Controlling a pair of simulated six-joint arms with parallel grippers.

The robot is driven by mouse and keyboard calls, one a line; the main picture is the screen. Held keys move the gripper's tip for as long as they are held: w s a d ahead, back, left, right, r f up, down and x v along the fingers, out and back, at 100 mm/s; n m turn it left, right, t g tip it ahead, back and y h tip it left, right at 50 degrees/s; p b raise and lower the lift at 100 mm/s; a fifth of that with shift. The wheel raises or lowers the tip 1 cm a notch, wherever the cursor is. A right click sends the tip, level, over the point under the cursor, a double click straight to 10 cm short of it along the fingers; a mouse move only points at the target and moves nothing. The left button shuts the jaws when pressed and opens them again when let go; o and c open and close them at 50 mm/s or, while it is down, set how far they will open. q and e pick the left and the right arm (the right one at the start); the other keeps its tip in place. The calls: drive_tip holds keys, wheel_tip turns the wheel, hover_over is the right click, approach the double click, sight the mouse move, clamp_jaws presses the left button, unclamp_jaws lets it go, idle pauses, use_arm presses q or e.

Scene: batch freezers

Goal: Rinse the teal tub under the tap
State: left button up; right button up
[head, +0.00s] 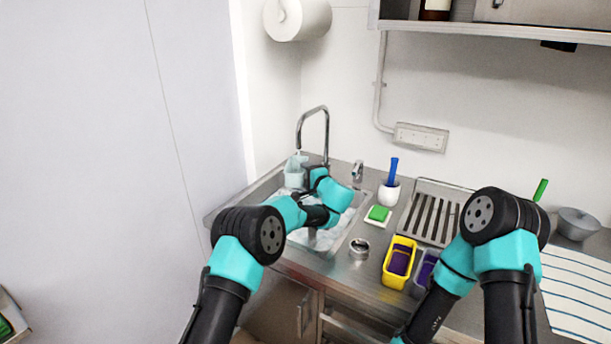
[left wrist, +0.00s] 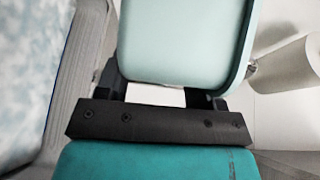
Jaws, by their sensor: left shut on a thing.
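The pale teal tub (head: 294,172) is held up over the sink (head: 345,222), beneath the end of the curved tap (head: 313,109). Whether water runs into it is too small to tell. My left gripper (head: 307,183) is shut on the tub from its right side. In the left wrist view the tub (left wrist: 180,42) fills the space ahead of the gripper (left wrist: 157,95), between its dark fingers. My right arm comes in at the right, but its gripper is out of view.
A yellow tub (head: 399,262) and a grey tub stand on the counter right of the sink. A green sponge (head: 379,213), a white pot with a blue-handled brush (head: 391,183), a small metal cup (head: 359,248) and a slatted drainer (head: 437,212) are near. Whitish suds lie in the sink.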

use_arm(q)
drive_tip(key=shift+d, duration=0.25)
drive_tip(key=shift+d, duration=0.35)
drive_tip(key=shift+s, duration=0.1)
idle(0.5)
drive_tip(key=s, duration=0.7)
drive_tip(key=shift+s, duration=0.4)
idle(0.4)
drive_tip(key=shift+s+d+r, duration=0.1)
idle(1.3)
drive_tip(key=s+r, duration=0.3)
drive_tip(key=s, duration=0.1)
drive_tip(key=shift+s+r, duration=0.4)
idle(0.8)
